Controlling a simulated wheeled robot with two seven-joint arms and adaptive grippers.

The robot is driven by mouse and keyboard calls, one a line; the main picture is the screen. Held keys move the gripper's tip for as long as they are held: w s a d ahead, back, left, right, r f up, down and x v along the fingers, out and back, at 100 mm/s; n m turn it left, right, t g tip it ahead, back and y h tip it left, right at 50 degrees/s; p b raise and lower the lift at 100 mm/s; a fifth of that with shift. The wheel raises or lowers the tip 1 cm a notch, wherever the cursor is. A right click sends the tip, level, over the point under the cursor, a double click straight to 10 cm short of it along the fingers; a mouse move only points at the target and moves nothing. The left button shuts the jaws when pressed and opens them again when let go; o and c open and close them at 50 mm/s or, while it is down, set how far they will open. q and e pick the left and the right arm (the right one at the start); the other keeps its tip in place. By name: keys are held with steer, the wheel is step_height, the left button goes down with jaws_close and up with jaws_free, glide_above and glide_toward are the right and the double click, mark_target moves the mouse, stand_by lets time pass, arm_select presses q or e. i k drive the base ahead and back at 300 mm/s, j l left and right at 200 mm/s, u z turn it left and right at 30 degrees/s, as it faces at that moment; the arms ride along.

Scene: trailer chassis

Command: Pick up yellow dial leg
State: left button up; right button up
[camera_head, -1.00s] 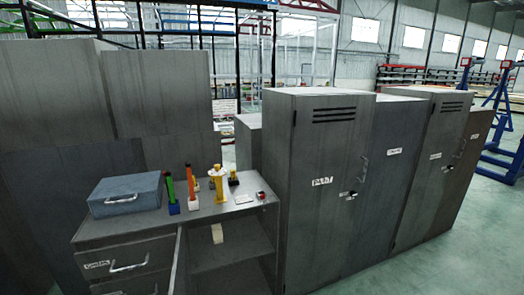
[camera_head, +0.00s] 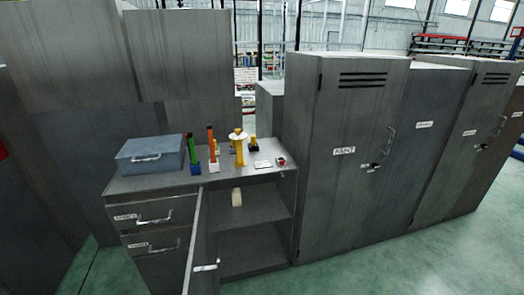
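A yellow dial leg (camera_head: 239,149) stands upright on the grey metal workbench (camera_head: 225,178), with a pale round disc near its top. A green leg (camera_head: 194,154) on a blue base and an orange-red leg (camera_head: 212,148) on a white base stand to its left. A small dark and yellow piece (camera_head: 253,144) stands just behind it on the right. Neither of my grippers is in view.
A blue-grey toolbox (camera_head: 152,154) sits on the bench's left. A white card (camera_head: 262,164) and a small red item (camera_head: 282,161) lie at the right. An open cabinet door (camera_head: 201,245) juts forward below. Tall lockers (camera_head: 340,160) stand right. Green floor is clear in front.

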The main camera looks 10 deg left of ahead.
mark_target(240, 162)
steer(key=j+z, duration=0.1)
steer(key=j, duration=0.6)
steer(key=k+j+z, duration=0.1)
steer(key=j, duration=0.6)
steer(key=k+j+z, duration=0.15)
steer(key=j, duration=0.55)
